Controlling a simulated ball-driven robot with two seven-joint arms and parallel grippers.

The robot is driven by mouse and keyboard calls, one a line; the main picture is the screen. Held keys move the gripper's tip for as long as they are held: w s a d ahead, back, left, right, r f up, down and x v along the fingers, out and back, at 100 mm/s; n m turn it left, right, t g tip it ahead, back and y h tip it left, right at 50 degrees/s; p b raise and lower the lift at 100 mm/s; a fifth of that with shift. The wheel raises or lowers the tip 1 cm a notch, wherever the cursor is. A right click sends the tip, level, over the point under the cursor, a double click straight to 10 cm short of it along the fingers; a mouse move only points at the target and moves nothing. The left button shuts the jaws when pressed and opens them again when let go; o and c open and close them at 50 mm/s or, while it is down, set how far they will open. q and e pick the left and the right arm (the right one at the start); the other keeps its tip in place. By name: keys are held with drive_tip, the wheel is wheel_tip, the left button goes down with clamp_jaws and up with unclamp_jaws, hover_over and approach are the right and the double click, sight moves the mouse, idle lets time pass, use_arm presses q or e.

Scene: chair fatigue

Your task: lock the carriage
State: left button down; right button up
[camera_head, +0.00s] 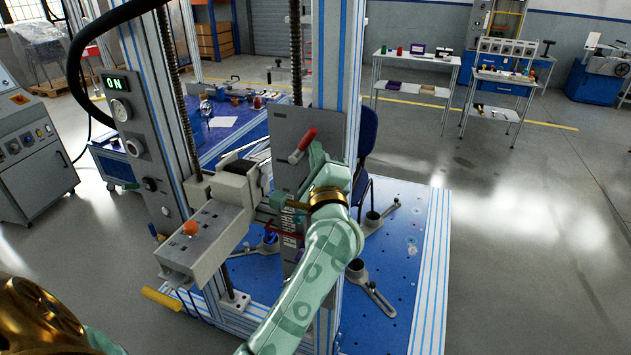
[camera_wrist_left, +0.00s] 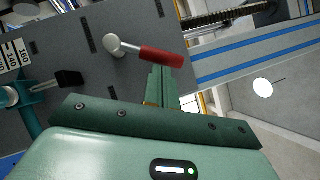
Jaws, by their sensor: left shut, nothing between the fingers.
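The carriage is a grey upright plate (camera_head: 288,127) between the posts of the test frame. It carries a lever with a red handle (camera_head: 303,145). In the left wrist view the red handle (camera_wrist_left: 155,54) points right from a pale round pivot (camera_wrist_left: 113,46), tilted slightly down. My left gripper (camera_head: 316,155) is shut and empty, right by the handle in the head view. In the left wrist view its closed fingertips (camera_wrist_left: 160,72) are just below the handle's free end. I cannot tell whether they touch it. My right gripper is not in view.
A grey box with an orange knob (camera_head: 191,228) juts out left of the plate. A black knob (camera_wrist_left: 69,78) sits below the lever in the wrist view. Frame posts (camera_head: 335,70) flank the plate closely.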

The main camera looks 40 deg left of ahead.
sight(303, 141)
use_arm(q)
drive_tip(key=r+n+g, duration=0.1)
drive_tip(key=a+r+n+g, duration=0.1)
drive_tip(key=n, duration=0.1)
drive_tip(key=shift+s+a+h+p, duration=0.2)
drive_tip(key=shift+h+p, duration=0.1)
drive_tip(key=shift+h, duration=0.1)
drive_tip(key=shift+s+a+r+n+g+h, duration=0.15)
drive_tip(key=shift+a+n+g+h, duration=0.2)
drive_tip(key=shift+n, duration=0.35)
drive_tip(key=shift+a+r+n+g+h, duration=0.15)
drive_tip(key=shift+a+n, duration=0.25)
drive_tip(key=shift+n, duration=0.3)
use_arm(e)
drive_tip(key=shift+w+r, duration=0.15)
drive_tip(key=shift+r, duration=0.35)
use_arm(q)
drive_tip(key=shift+d, duration=0.1)
